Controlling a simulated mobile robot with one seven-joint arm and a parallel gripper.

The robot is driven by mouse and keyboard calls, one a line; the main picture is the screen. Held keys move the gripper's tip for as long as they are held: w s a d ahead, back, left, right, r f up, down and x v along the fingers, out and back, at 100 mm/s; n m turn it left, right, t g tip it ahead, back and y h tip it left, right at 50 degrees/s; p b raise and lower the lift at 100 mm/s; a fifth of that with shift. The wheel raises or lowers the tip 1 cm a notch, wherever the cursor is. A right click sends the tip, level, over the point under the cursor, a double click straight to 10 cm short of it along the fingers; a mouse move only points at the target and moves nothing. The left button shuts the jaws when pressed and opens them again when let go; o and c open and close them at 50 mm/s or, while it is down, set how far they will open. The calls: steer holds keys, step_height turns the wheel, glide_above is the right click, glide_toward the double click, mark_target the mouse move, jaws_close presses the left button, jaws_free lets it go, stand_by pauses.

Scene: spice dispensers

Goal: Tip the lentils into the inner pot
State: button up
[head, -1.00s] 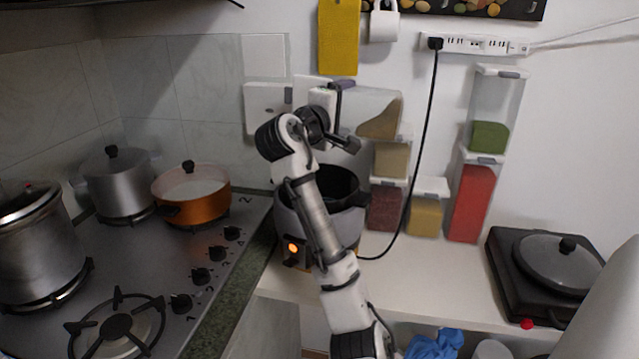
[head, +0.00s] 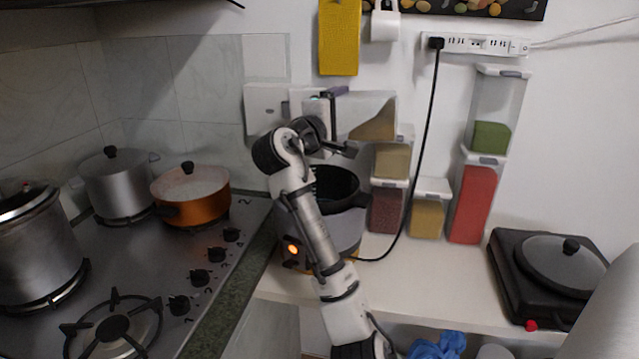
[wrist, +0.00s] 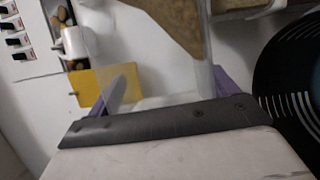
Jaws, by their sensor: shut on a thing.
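My gripper (head: 338,120) is shut on a clear container (head: 362,104) of brown lentils (head: 377,123). The container lies on its side, and the lentils are heaped toward its right end in the head view. In the wrist view the lentils (wrist: 172,24) show through the clear wall, between the purple fingers of my gripper (wrist: 165,95). The dark inner pot (head: 337,186) sits open in the cooker (head: 348,232), below the held container. A dark ribbed round surface, apparently the inner pot (wrist: 290,80), shows at the right of the wrist view. My arm hides part of the cooker.
Stacked containers (head: 390,162) stand close right of the cooker, with a red-filled one (head: 470,203) farther right. A black cord (head: 424,150) hangs between. An orange pot (head: 192,204) stands on the stove at left. The counter front is clear.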

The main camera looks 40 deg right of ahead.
steer(key=shift+w+a+f+n+t+h+b, duration=0.2)
steer(key=shift+f+n+b, duration=0.2)
steer(key=shift+n, duration=0.2)
steer(key=shift+w+a+f+n+t+h+b, duration=0.1)
steer(key=shift+w+a+f+n+h+b, duration=0.1)
steer(key=shift+f+n+b, duration=0.3)
stand_by(0.5)
steer(key=shift+w+a+f+n+b, duration=0.1)
steer(key=shift+f+n+b, duration=0.25)
steer(key=shift+f+n, duration=0.25)
steer(key=shift+w+a+f+n+t+b, duration=0.15)
steer(key=shift+f+n+t+b, duration=0.25)
steer(key=shift+f, duration=0.3)
steer(key=shift+w+a+r+n+t+h+p, duration=0.2)
steer(key=shift+r+n+p, duration=0.15)
steer(key=shift+r+n, duration=0.25)
steer(key=shift+w+a+r+n+t+h+p, duration=0.2)
steer(key=shift+r+n+p, duration=0.15)
steer(key=shift+n, duration=0.45)
steer(key=shift+w+a+r+n+t+h+p, duration=0.1)
steer(key=shift+w+a+r+n+t+p, duration=0.15)
steer(key=shift+r+n, duration=0.4)
stand_by(1.0)
